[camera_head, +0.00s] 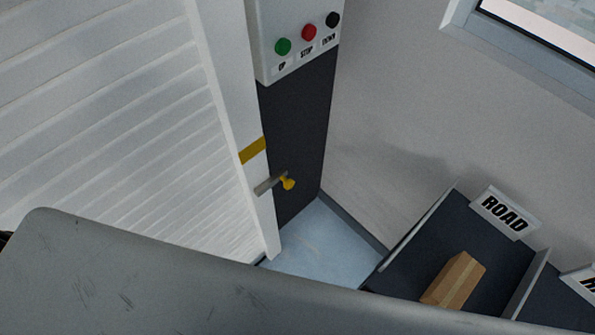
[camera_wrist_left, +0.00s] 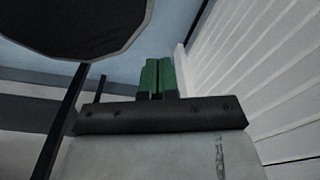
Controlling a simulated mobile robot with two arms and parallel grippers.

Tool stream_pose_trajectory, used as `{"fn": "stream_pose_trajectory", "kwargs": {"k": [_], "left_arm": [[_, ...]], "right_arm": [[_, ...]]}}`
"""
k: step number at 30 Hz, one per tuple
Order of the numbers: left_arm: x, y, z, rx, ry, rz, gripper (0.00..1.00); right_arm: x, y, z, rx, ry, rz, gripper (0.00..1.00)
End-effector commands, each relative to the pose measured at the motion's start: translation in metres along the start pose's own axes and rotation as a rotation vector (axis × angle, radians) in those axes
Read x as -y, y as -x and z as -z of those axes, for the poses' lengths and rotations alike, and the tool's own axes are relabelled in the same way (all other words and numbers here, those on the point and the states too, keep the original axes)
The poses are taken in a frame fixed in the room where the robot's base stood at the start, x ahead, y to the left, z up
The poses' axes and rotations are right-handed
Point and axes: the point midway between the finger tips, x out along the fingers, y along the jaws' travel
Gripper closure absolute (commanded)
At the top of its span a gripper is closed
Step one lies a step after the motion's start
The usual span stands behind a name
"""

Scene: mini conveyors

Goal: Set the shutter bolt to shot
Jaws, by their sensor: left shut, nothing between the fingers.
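The shutter bolt (camera_head: 268,185) is a short grey bar with a yellow knob (camera_head: 288,183) at its right end. It sits low on the white side guide (camera_head: 230,75) of the slatted shutter (camera_head: 110,110), just below a yellow band (camera_head: 252,150). I cannot tell whether the bar's left end enters the shutter. My left gripper (camera_wrist_left: 158,78) shows only in the left wrist view, its green fingers together and empty. The shutter's slats (camera_wrist_left: 260,70) are to its right there. The bolt is not in that view. My right gripper is in neither view.
A control box (camera_head: 300,40) with green, red and black buttons is above the bolt. A dark rounded object (camera_wrist_left: 75,25) is at the wrist view's upper left.

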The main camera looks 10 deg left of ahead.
Motion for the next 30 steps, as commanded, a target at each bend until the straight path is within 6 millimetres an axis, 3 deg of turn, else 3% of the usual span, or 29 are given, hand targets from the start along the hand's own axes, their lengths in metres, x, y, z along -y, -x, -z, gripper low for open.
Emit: {"fn": "stream_pose_trajectory", "kwargs": {"k": [1, 3, 6, 9, 15, 24, 30], "left_arm": [[-0.001, 0.004, 0.035, -0.023, -0.002, -0.003, 1.0], [-0.003, 0.018, 0.082, -0.036, -0.005, -0.01, 1.0], [-0.006, 0.049, 0.142, -0.046, -0.016, -0.022, 1.0], [-0.009, 0.082, 0.183, -0.053, -0.027, -0.034, 1.0], [-0.015, 0.139, 0.23, -0.063, -0.05, -0.052, 1.0], [-0.026, 0.214, 0.282, -0.064, -0.113, -0.081, 1.0], [-0.038, 0.238, 0.322, -0.025, -0.192, -0.101, 1.0]], "right_arm": [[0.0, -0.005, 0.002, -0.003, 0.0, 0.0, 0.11], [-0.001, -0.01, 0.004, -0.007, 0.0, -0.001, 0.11], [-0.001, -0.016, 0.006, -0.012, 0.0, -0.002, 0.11], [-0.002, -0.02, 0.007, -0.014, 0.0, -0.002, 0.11], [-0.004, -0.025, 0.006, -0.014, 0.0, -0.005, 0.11], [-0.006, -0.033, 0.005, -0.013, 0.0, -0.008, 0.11], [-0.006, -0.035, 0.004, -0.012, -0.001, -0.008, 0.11]]}}
